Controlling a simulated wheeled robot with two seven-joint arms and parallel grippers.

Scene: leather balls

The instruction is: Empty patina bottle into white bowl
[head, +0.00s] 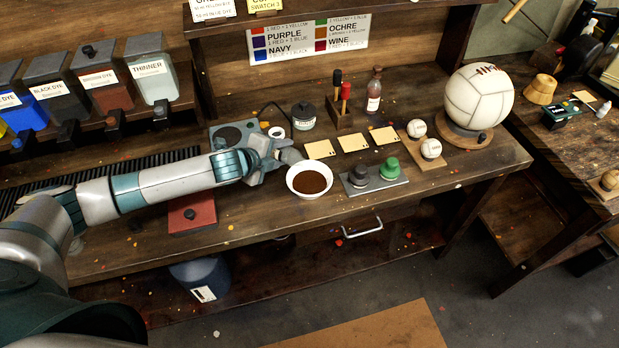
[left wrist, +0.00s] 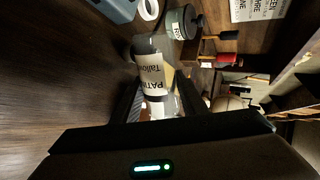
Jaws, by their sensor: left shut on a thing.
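My left gripper (head: 272,153) is shut on the patina bottle, just beyond the white bowl's upper left rim. The white bowl (head: 291,185) stands on the bench and holds dark brown matter. No stream is visible. My right gripper is not in view.
Right of the bowl stand a grey tray (head: 374,188) with a black and a green knob, yellow cards (head: 352,143), and a white ball (head: 478,105) on a stand. A dark jar (head: 303,116) and tool block (head: 341,113) stand behind. A red box (head: 192,215) sits at the front left.

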